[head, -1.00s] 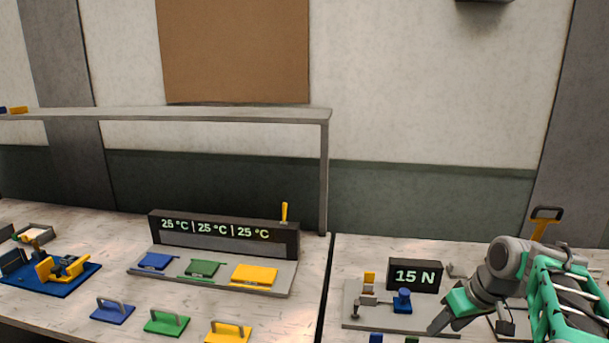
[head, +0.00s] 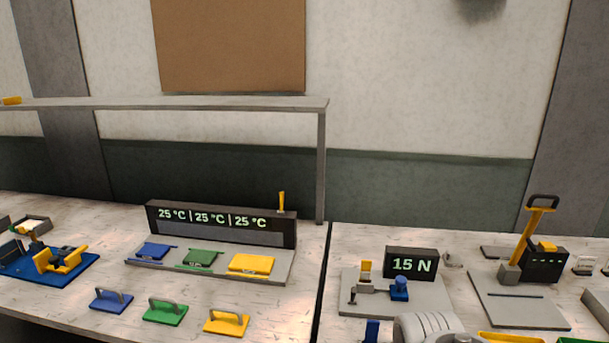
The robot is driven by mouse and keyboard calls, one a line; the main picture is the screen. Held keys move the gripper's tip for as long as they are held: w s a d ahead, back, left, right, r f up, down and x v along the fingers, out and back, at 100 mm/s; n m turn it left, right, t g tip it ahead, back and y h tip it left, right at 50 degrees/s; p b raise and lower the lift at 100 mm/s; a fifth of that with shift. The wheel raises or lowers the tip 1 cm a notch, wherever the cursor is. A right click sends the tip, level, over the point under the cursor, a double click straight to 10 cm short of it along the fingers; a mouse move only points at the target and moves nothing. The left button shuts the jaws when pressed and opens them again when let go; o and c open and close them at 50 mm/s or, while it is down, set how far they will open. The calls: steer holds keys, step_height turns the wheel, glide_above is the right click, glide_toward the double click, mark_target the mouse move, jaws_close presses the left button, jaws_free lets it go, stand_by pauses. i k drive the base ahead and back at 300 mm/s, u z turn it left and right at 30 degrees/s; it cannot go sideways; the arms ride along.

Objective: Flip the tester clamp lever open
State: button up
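The tester (head: 429,303) stands on the right table as a grey plate with a black display (head: 411,264) reading "15 N". On its plate are a blue knob-like part (head: 400,288), a grey block with a yellow upright piece (head: 366,268), and a small dark lever-like part (head: 353,298) at the left. Which part is the clamp lever, and whether it is open, is too small to tell. My gripper is out of view; only a pale rounded part of my arm shows at the bottom edge, in front of the tester.
Right of the tester stands a press-like device with a tall yellow lever (head: 531,235) and grey plate (head: 515,312). A blue block (head: 372,331) lies in front of the tester. The left table holds a three-part temperature unit (head: 220,224) and several handled plates. A shelf (head: 200,104) spans above.

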mark_target(353, 289)
steer(key=z, duration=0.55)
steer(key=k, duration=1.3)
steer(key=u, duration=0.35)
steer(key=i, duration=0.8)
steer(key=u, duration=0.9)
steer(key=i, duration=0.45)
steer(key=u, duration=0.15)
